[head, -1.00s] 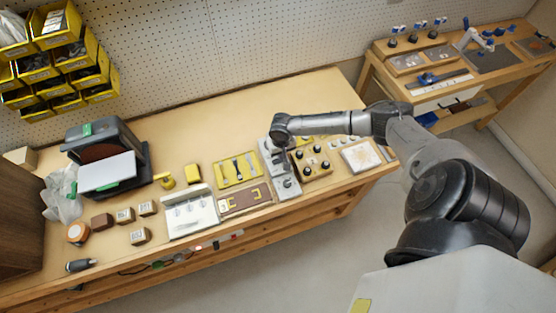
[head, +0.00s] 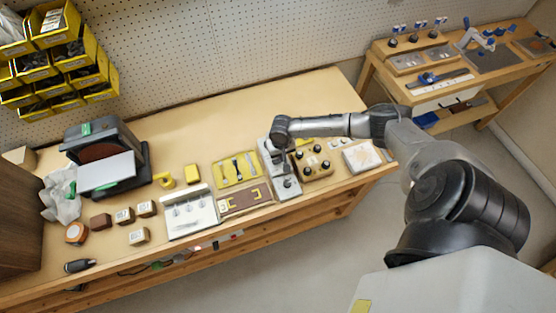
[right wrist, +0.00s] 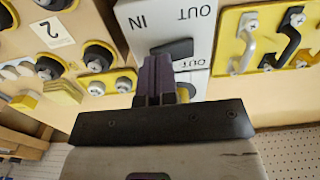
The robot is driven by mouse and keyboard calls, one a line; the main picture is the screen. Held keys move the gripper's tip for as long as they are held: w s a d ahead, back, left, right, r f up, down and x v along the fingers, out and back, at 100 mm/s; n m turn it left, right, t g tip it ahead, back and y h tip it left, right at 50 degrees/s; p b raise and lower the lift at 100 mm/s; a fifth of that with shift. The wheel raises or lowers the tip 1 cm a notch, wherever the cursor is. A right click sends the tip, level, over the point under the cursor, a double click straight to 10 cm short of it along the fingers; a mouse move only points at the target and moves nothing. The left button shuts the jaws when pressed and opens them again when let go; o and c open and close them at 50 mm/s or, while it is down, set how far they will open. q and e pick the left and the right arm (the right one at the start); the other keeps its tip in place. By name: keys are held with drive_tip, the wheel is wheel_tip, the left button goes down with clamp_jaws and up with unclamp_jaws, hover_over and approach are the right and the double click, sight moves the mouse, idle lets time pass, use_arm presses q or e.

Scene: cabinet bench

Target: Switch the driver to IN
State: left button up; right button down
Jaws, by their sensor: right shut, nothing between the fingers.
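A light grey box (head: 266,158) stands on the bench among the panels in the head view. The right wrist view shows its pale face (right wrist: 185,22) upside down, with IN at the left, OUT at the right and a dark rocker (right wrist: 172,48) below the words. A second OUT label stands lower on the box. My right gripper (right wrist: 157,60) is shut and empty. Its purple-dark fingertips lie over the lower left edge of the rocker; I cannot tell whether they touch it. In the head view my right wrist hides part of the box. My left gripper is not in view.
A wooden block with several black knobs (head: 312,161) stands close at the right of the box. A yellow tool tray (head: 226,180) and a brown panel (head: 240,201) lie close at its left. The bench behind (head: 230,115) is clear.

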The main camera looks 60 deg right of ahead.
drive_tip(key=shift+f, duration=0.6)
drive_tip(key=shift+r, duration=0.1)
drive_tip(key=shift+r+p, duration=0.65)
wheel_tip(320, 180, up, 6)
drive_tip(key=p, duration=0.6)
drive_tip(key=shift+f+p, duration=0.15)
drive_tip(key=shift+p, duration=0.25)
